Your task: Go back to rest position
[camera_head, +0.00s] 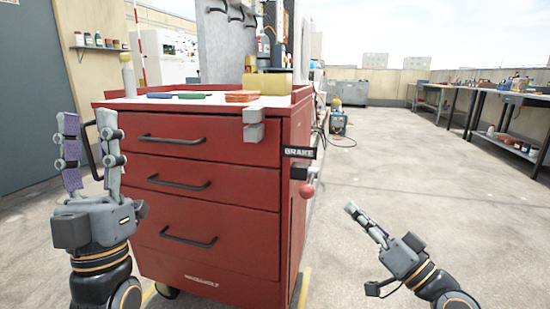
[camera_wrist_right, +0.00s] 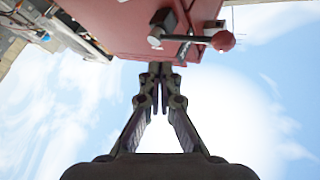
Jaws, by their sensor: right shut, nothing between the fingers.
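My left gripper (camera_head: 88,122) stands upright in front of the left side of the red tool cabinet (camera_head: 205,205). Its two fingers are spread apart with nothing between them. My right gripper (camera_head: 352,210) is over the open floor, to the right of the cabinet, pointing up and left. Its fingers are together and empty. The right wrist view shows its fingertips (camera_wrist_right: 160,70) meeting just below the cabinet's red edge in that picture, with sky around them.
A brake lever with a red knob (camera_head: 306,190) sticks out from the cabinet's right side, under a BRAKE sign (camera_head: 300,153). The knob also shows in the wrist view (camera_wrist_right: 222,41). Workbenches (camera_head: 510,97) stand far right. The floor (camera_head: 420,175) between is clear.

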